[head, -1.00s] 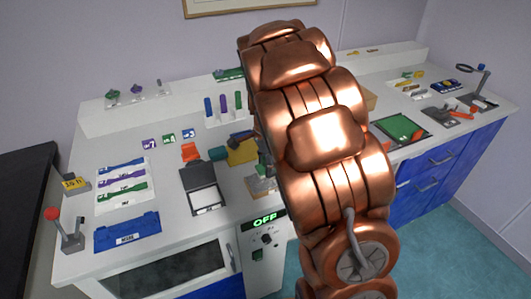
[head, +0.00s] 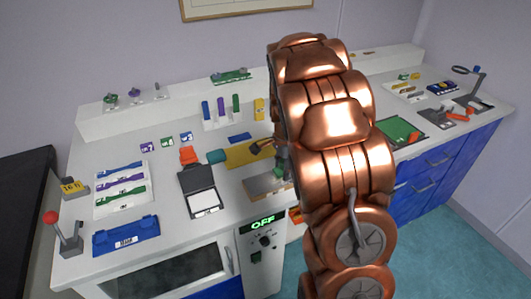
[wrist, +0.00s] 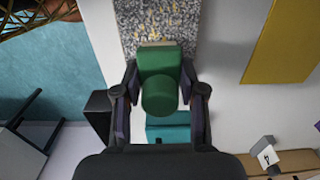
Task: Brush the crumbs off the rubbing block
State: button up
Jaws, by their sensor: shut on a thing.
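My gripper (wrist: 159,92) is shut on a green brush (wrist: 160,80) in the wrist view. The brush's pale bristle edge points up the picture and meets or overhangs the near end of the rubbing block. I cannot tell whether it touches. The rubbing block (wrist: 185,18) has a speckled grey top with yellowish crumbs scattered on it; its upper end is cut off by the frame. In the head view the block (head: 262,188) lies at the counter's front, left of my copper arm. The brush (head: 281,168) shows only partly beside my arm, which hides most of my gripper.
A yellow board (wrist: 283,40) lies beside the block, away from the counter edge. A teal item (wrist: 168,133) sits below the brush in the wrist view. A black flip case (head: 197,178) stands left of the block. The counter's front edge is close to the block.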

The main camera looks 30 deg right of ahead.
aim_at(263, 182)
jog(key=shift+s+d, duration=0.1)
jog(key=shift+d, duration=0.7)
jog(key=shift+a+f, duration=0.1)
jog(key=shift+a, duration=0.75)
jog(key=shift+w+a+b, duration=0.2)
jog(key=shift+a+b, duration=0.1)
jog(key=shift+a, duration=1.4)
jog(key=shift+w+a+b, duration=0.15)
jog(key=shift+a+b, duration=0.1)
jog(key=shift+a, duration=1.4)
notch_tip(263, 182, up, 3)
jog(key=shift+d+p, duration=0.15)
jog(key=shift+p, duration=0.15)
jog(key=shift+r+p, duration=0.75)
jog(key=shift+r, duration=2)
